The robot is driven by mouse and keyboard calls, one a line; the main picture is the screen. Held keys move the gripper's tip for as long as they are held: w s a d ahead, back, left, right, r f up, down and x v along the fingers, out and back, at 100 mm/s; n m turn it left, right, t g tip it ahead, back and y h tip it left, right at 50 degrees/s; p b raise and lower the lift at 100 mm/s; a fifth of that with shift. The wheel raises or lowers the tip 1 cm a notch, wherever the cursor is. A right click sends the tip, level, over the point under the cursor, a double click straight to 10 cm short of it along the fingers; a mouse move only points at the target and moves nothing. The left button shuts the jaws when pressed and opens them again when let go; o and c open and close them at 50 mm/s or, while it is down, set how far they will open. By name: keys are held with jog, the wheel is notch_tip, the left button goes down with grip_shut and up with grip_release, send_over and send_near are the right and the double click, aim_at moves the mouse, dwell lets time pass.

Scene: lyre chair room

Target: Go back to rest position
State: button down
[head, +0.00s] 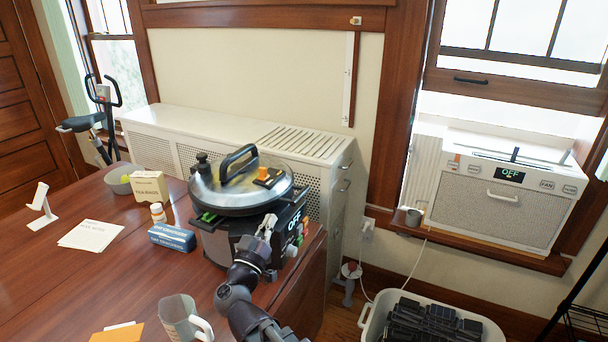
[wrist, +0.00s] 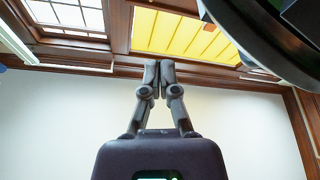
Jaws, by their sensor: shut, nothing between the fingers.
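My gripper (head: 268,222) is at the front of the cooker in the head view, next to its "OFF" display. In the wrist view my gripper (wrist: 159,68) has its two fingers together, pointing up, with nothing between them. The cooker (head: 240,205) stands at the right end of the wooden table, with a shiny round lid (head: 240,188) on top. Part of a dark round edge, likely the lid (wrist: 265,45), shows at the upper right of the wrist view. I cannot tell whether my gripper touches the cooker.
On the table (head: 110,265) are a white mug (head: 180,318), a blue box (head: 172,237), a small bottle (head: 158,213), a tea box (head: 149,187) and a bowl (head: 120,180). A white bin (head: 490,328) stands on the floor at right. An air conditioner (head: 510,200) sits in the window.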

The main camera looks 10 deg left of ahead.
jog(key=w+d+f+m+g+h+p, duration=0.1)
jog(key=w+d+f+g+h+p, duration=0.1)
jog(key=d+g, duration=0.35)
jog(key=w+d+f+m+g+h+p, duration=0.1)
jog(key=w+d+f+g, duration=0.15)
jog(key=d, duration=0.55)
jog(key=w+d+f+m+g+h+p, duration=0.1)
jog(key=d+f+g+h+p, duration=0.15)
jog(key=d, duration=0.45)
jog(key=s+d+f+g+y+p, duration=0.2)
jog(key=s+d+g+y+p, duration=0.1)
jog(key=d, duration=0.4)
jog(key=s+d+f+n+g+y+p, duration=0.1)
jog(key=s+d+f+g+y+p, duration=0.2)
jog(key=s+d+g+y, duration=0.2)
jog(key=shift+s+d+f+n+g+y, duration=0.15)
jog(key=shift+d+f+n+g+y, duration=0.15)
jog(key=shift+d+g+y, duration=0.9)
jog(key=shift+a+g+h, duration=0.25)
jog(key=shift+h, duration=0.1)
